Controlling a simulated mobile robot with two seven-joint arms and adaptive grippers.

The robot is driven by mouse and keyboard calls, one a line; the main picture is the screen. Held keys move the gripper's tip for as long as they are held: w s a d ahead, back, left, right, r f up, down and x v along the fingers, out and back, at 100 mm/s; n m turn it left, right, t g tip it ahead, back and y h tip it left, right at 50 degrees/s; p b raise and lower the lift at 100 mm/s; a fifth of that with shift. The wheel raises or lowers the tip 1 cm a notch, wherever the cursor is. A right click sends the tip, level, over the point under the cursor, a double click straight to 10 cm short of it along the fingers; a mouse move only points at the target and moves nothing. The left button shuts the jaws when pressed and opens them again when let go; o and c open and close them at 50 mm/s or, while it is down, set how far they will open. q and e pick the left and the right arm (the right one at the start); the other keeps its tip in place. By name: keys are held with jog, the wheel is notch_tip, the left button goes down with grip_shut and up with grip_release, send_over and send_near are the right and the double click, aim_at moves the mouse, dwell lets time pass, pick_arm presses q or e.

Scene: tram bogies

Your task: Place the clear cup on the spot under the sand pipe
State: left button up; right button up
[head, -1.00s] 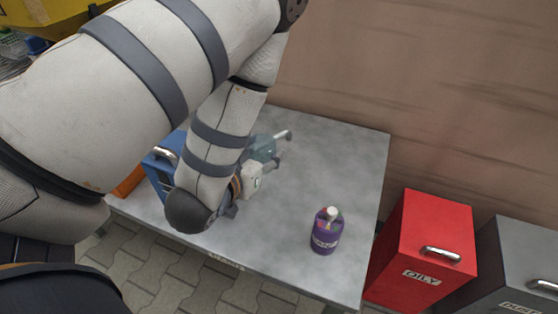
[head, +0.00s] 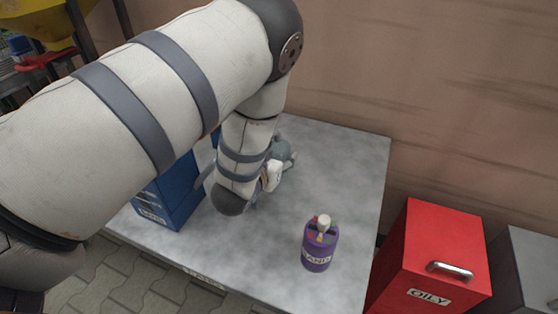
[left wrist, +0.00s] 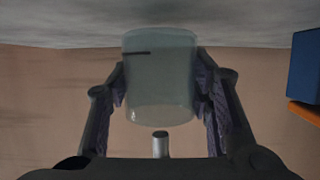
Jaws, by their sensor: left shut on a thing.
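The clear cup (left wrist: 160,80) is a pale, see-through cylinder with a short dark line on its side. My left gripper (left wrist: 160,95) is shut on it, one finger on each side, in the left wrist view. In the head view the cup (head: 283,149) shows partly past my left gripper (head: 274,172), over the grey table; I cannot tell whether it touches the top. My left arm covers much of that view. I cannot make out the sand pipe or the spot under it. My right gripper is not in view.
The grey table (head: 345,165) is clear at right except for a purple bottle (head: 320,246). A blue box (head: 173,198) stands at its left. A red bin (head: 432,255) and a grey bin (head: 525,270) stand at the right. A yellow hopper (head: 50,22) shows at top left.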

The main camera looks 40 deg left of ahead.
pick_arm(q)
jog(key=shift+f, duration=0.75)
jog(key=shift+r, duration=0.15)
jog(key=o, duration=0.6)
jog(key=shift+f, duration=0.2)
jog(key=o, duration=0.4)
jog(key=shift+o, duration=0.2)
